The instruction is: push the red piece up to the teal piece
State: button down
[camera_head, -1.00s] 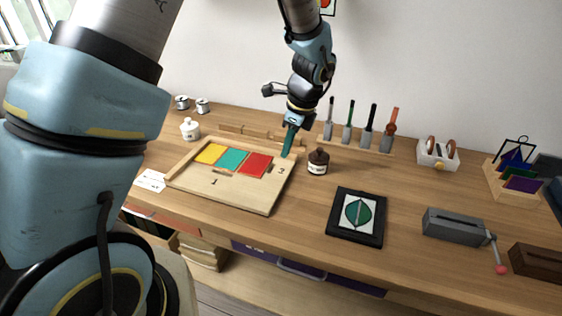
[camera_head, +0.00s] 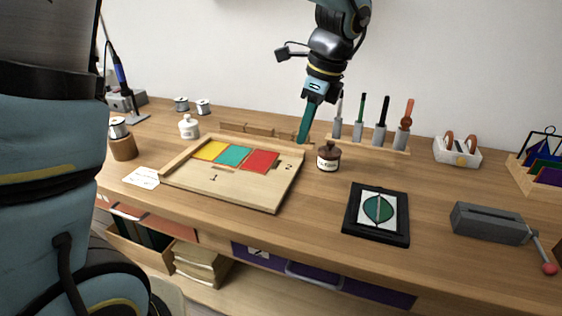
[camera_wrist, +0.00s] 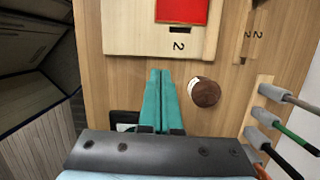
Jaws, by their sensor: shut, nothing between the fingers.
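The red piece (camera_head: 259,161) lies flat on a pale wooden board (camera_head: 240,188), at the right end of a row. The teal piece (camera_head: 234,156) is directly to its left; at most a thin line shows between them, and I cannot tell if they touch. The yellow piece (camera_head: 210,150) is left of the teal one. My gripper (camera_head: 303,140), with long teal fingers, is shut and empty near the board's far right corner, apart from the red piece. In the wrist view the fingertips (camera_wrist: 160,72) are just outside the board edge marked 2, with the red piece (camera_wrist: 182,10) beyond.
A brown bottle (camera_head: 328,157) stands close right of my fingers. A tool rack (camera_head: 370,144) is behind it. A black frame with a leaf picture (camera_head: 377,212) and a grey clamp-like device (camera_head: 488,223) lie to the right. A white jar (camera_head: 188,127) stands behind the board's left side.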

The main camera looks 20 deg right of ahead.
aim_at(268, 170)
jog(key=x, duration=0.9)
jog(key=shift+f+p, duration=0.1)
jog(key=shift+p, duration=0.3)
jog(key=shift+w+a+f+p, duration=0.15)
jog(key=shift+w+a+p, duration=0.35)
jog(key=shift+w+a, duration=0.95)
jog(key=shift+a, duration=0.05)
jog(key=shift+w+a+p, duration=0.45)
jog(key=shift+w+p, duration=0.05)
jog(key=shift+p, duration=0.1)
jog(key=shift+a, duration=0.1)
